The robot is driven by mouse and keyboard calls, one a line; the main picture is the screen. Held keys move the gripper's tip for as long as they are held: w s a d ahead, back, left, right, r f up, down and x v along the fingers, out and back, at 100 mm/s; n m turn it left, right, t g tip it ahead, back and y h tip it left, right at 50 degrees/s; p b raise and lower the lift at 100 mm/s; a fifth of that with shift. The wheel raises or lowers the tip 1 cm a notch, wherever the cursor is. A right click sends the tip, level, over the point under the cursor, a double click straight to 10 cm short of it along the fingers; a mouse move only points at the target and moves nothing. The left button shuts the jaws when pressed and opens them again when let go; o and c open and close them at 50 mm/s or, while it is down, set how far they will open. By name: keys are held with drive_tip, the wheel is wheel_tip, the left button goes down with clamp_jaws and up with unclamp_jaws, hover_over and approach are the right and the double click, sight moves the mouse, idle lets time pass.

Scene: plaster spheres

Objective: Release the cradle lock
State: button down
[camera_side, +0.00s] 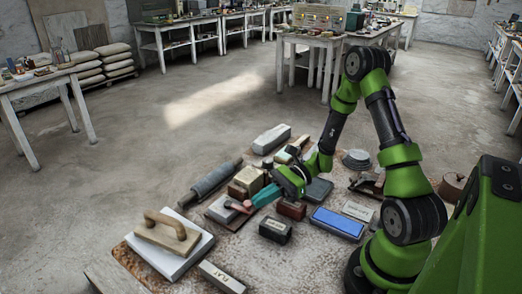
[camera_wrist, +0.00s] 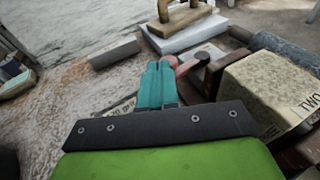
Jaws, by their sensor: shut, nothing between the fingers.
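My gripper (camera_side: 257,201) has teal fingers that are closed together with nothing between them. It reaches down to the left over the cluttered work surface. A small pinkish-red lever (camera_side: 238,207), which looks like the cradle lock, lies just beyond the fingertips. In the wrist view the closed fingers (camera_wrist: 157,70) point at the lever (camera_wrist: 188,66), which has a dark round end. The fingertips look very close to it; I cannot tell whether they touch. The lever sits by a grey block (camera_side: 219,213), perhaps part of the cradle; its base is partly hidden.
A stone block marked TWO (camera_wrist: 268,88) stands right of the fingers in the wrist view. A wooden-handled float (camera_side: 167,232) rests on a white slab (camera_side: 190,256). A grey roller (camera_side: 213,180), a dark block (camera_side: 275,229) and a blue slab (camera_side: 338,222) crowd around.

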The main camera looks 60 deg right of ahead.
drive_tip(key=shift+s+a, duration=0.25)
drive_tip(key=shift+a, duration=0.35)
drive_tip(key=shift+s+a, duration=0.2)
drive_tip(key=shift+a, duration=1.75)
drive_tip(key=shift+d, duration=0.1)
drive_tip(key=s+d+r, duration=0.2)
drive_tip(key=s+d, duration=0.7)
drive_tip(key=s, duration=0.1)
drive_tip(key=shift+s+r, duration=0.25)
drive_tip(key=shift+r, duration=0.15)
